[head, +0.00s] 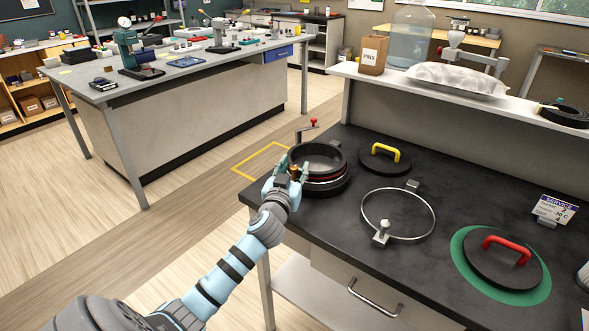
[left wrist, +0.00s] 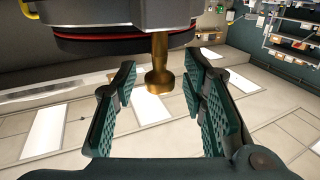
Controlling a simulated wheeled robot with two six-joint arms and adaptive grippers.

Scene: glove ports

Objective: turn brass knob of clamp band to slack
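A dark round port (head: 322,158) with a red line around its side stands at the left end of the black bench. A brass knob (head: 294,171) juts from its near left side; the clamp band itself is hard to make out. In the left wrist view the brass knob (left wrist: 159,72) hangs below the dark rim, between my fingers in the picture. My left gripper (head: 287,173) is at the knob, and in the left wrist view (left wrist: 157,108) it is open with gaps on both sides of the knob. My right gripper is out of view.
A loose metal ring (head: 434,220) with a pale knob lies right of the port. Behind it is a black lid with a yellow handle (head: 385,151). A lid with a red handle (head: 505,250) sits on a green ring. A red-knobbed crank (head: 312,124) stands behind the port.

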